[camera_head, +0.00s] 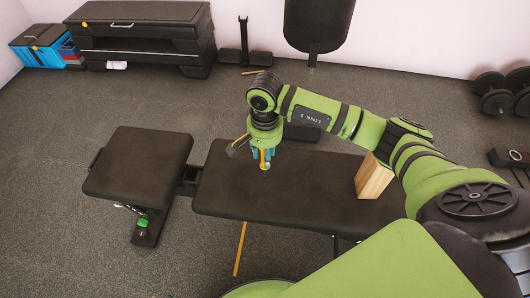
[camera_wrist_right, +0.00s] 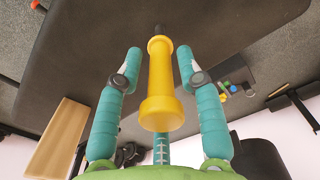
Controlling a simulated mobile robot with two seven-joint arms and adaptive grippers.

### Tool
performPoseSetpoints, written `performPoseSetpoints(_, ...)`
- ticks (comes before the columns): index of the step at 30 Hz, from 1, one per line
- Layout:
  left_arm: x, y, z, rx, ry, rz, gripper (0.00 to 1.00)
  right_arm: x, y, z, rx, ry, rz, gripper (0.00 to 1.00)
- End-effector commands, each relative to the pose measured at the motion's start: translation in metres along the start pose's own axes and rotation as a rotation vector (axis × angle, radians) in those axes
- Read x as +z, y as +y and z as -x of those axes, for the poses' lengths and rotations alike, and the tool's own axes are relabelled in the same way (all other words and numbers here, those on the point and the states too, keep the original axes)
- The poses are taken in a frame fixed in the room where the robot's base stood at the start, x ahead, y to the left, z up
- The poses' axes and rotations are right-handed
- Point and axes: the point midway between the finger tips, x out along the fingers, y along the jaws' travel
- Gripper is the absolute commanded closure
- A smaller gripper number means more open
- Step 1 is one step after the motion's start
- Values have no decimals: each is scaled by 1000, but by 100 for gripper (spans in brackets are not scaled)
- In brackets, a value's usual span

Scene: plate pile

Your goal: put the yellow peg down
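The yellow peg (camera_wrist_right: 160,85) is a smooth cylinder with a wider collar at each end. In the right wrist view it stands between the teal fingers of my right gripper (camera_wrist_right: 160,62), with clear gaps on both sides. The fingers are spread and open. In the head view the peg (camera_head: 262,158) shows as a small yellow strip among the fingers of the right gripper (camera_head: 264,158), over the black bench pad (camera_head: 222,186). A small dark patch shows at the peg's far end; I cannot tell whether that end touches the pad. My left gripper is not in view.
A wooden block (camera_head: 374,178) stands on the pad to the right of the gripper. A separate black seat pad (camera_head: 138,165) lies to the left. Dumbbells (camera_head: 494,94) are at the far right. The pad's left part is clear.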

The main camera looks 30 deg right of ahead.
Motion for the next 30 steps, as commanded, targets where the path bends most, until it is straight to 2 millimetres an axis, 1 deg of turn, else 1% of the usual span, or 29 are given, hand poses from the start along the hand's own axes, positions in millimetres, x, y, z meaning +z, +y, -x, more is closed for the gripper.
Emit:
performPoseSetpoints(12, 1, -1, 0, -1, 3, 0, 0, 0, 0, 3, 0, -1, 0, 56)
performPoseSetpoints(13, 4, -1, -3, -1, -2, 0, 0, 0, 0, 5, 0, -1, 0, 56)
performPoseSetpoints(15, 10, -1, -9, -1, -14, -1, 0, -1, -1, 18, -4, 3, 1, 56)
performPoseSetpoints(24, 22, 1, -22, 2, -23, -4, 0, -1, -1, 84, -3, 3, 1, 56)
performPoseSetpoints(27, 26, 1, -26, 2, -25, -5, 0, 0, 0, 101, -3, 2, 0, 56)
performPoseSetpoints(30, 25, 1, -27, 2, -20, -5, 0, 0, 0, 113, -1, 1, 0, 56)
